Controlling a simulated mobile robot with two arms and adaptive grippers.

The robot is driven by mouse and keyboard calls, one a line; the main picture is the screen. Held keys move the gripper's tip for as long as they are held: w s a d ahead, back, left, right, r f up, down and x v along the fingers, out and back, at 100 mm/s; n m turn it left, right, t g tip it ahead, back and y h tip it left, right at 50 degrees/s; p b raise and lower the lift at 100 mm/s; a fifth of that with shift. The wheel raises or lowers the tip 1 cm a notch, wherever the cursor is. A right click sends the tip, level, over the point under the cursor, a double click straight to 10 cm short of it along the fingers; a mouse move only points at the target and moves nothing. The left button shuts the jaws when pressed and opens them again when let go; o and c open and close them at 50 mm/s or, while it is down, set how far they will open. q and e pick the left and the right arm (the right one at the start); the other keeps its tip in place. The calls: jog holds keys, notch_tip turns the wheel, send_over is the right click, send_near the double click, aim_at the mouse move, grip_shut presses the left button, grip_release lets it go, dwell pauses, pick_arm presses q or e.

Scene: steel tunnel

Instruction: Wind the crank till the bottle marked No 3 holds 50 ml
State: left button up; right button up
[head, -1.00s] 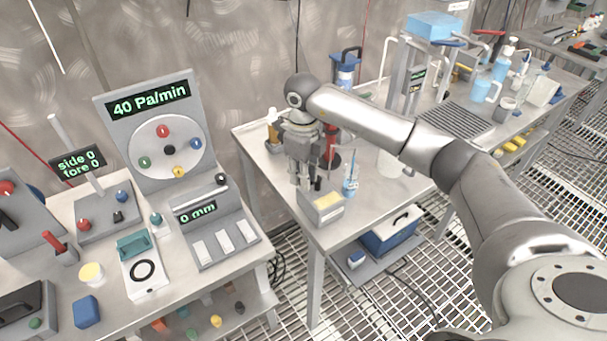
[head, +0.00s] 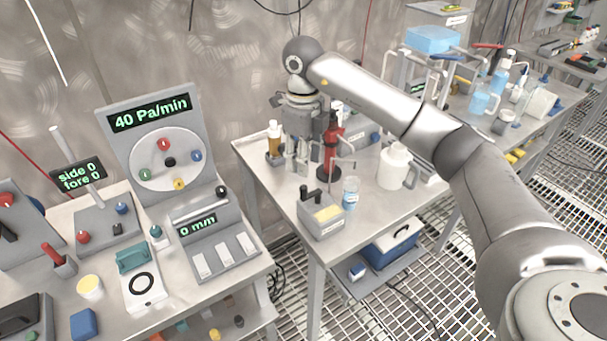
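A small clear bottle (head: 351,194) with pale blue liquid and a label stands on the middle table; its marking and level are too small to read. Behind it to the left is a red upright device (head: 331,150) on a dark round base, partly behind my gripper. A thin arm (head: 345,164) reaches from beside it towards the space above the bottle. I cannot tell which part is the crank. My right gripper (head: 297,172) points down just left of the red device, its fingers apart with nothing visible between them. My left gripper is out of view.
An amber bottle (head: 274,141) is left of the gripper. A white jug (head: 394,167) stands to the right. A separate console bench (head: 175,297) fills the left.

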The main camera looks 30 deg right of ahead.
notch_tip(320, 180, up, 2)
jog(key=shift+r, duration=0.25)
dwell(0.4)
